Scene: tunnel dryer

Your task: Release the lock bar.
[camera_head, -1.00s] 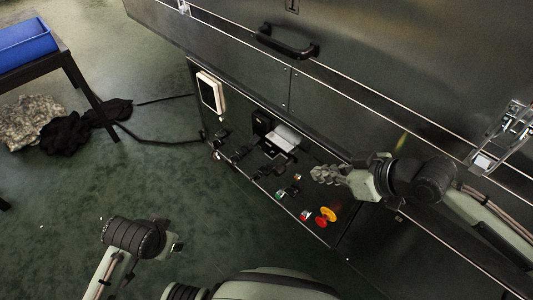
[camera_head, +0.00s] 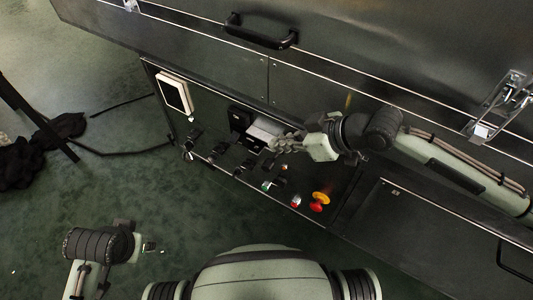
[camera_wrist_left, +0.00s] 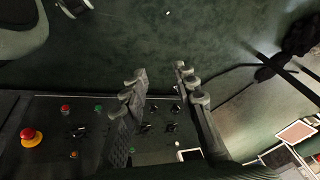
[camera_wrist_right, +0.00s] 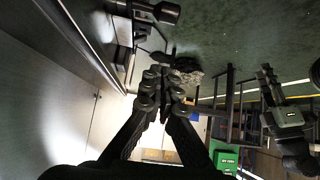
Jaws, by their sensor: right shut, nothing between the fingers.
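The dark control panel (camera_head: 225,165) is on the machine's front. A pale grey plate-like part (camera_head: 265,130) sits beside a black box (camera_head: 240,119) on it; I cannot tell whether this is the lock bar. My right gripper (camera_head: 279,144) is shut and empty, its fingertips close to the pale part's lower right; contact cannot be told. In the right wrist view its fingers (camera_wrist_right: 161,88) are together. My left gripper shows in the left wrist view (camera_wrist_left: 160,88), open and empty, with the panel behind it. In the head view the left fingers are largely hidden.
A red-and-yellow emergency stop (camera_head: 320,201) and several small switches line the panel's lower part. A white-framed display (camera_head: 174,93) is at its left. Above are a black door handle (camera_head: 262,34) and a metal toggle latch (camera_head: 496,108).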

